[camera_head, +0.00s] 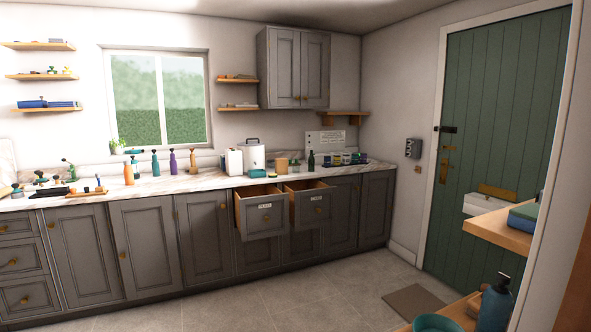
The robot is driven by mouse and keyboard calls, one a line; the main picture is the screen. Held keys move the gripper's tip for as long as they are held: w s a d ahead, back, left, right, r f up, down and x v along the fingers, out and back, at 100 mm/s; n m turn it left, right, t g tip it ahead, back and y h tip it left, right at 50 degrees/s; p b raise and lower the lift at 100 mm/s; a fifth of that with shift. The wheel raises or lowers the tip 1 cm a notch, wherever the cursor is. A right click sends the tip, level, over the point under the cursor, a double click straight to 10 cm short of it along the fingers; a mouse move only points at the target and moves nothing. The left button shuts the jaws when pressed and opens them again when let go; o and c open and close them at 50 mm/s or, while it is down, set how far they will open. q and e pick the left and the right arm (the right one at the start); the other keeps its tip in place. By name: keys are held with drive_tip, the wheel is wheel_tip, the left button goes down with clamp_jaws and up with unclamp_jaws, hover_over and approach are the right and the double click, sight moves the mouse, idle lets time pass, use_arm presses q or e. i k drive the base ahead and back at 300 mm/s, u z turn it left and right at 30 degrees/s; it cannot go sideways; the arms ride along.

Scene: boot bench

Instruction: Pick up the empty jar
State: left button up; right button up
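I cannot pick out the empty jar with certainty. A small, pale, see-through-looking item (295,166) stands on the marble counter (205,181), between a tan block (282,165) and a dark green bottle (311,161). It is too small to tell whether it is a jar or empty. Several small colored containers (346,158) stand in a row further right on the counter. Neither of my grippers is in view.
Two drawers (262,216) (309,206) stand pulled open below the counter. Several bottles (173,162), a white canister (251,155) and a tray (53,191) are on the counter. A shelf (500,229) juts in at right. The tiled floor (260,298) before the cabinets is clear.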

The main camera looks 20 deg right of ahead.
sight(296, 165)
drive_tip(key=u, duration=0.1)
drive_tip(key=i, duration=3.1)
drive_tip(key=z, duration=2.05)
drive_tip(key=i, duration=2.8)
drive_tip(key=u, duration=0.4)
